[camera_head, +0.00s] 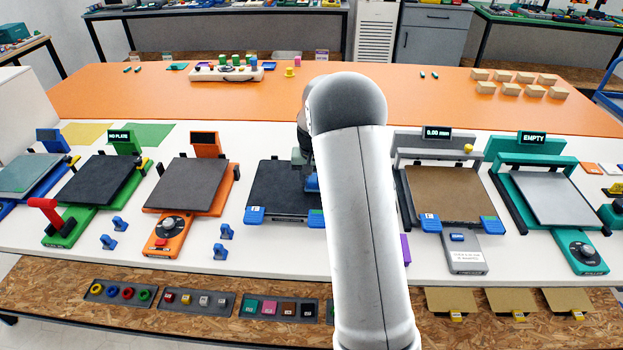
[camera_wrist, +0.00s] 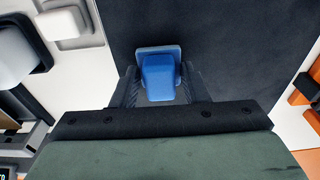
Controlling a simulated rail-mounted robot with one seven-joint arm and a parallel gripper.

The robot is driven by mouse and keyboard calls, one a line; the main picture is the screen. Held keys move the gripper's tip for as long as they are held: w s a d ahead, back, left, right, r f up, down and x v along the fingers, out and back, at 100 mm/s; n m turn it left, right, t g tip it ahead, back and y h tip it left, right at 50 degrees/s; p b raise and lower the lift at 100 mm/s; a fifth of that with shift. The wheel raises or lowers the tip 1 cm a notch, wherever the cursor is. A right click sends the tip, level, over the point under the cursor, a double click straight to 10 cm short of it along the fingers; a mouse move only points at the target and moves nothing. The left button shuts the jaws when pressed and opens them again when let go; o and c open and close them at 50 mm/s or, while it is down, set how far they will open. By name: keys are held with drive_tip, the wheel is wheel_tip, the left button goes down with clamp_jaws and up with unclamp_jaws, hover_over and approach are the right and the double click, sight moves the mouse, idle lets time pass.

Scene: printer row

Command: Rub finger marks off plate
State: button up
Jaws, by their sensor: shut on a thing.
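A dark plate (camera_head: 278,180) lies on the bench in the middle of the head view, with blue clips (camera_head: 255,215) at its front edge. My arm covers its right side. My gripper (camera_head: 309,174) is above the plate, mostly hidden behind my arm. In the wrist view my gripper (camera_wrist: 158,92) is shut on a blue block (camera_wrist: 158,70) with a wider flat base. The dark plate surface (camera_wrist: 235,45) spreads behind the block. I cannot tell whether the block touches the plate. No finger marks can be made out on the visible part.
An orange printer (camera_head: 185,187) stands left of the plate. A grey printer with a brown plate (camera_head: 447,193) and a teal one marked EMPTY (camera_head: 555,198) stand to the right. Loose blue clips (camera_head: 222,245) lie on the white bench. Several parts trays (camera_head: 195,303) line the front shelf.

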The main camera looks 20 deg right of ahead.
drive_tip(key=r, duration=0.3)
drive_tip(key=shift+w+a+r+p, duration=0.1)
drive_tip(key=shift+a+p, duration=0.15)
drive_tip(key=shift+p, duration=0.15)
drive_tip(key=shift+r+p, duration=1.35)
drive_tip(key=shift+r, duration=1)
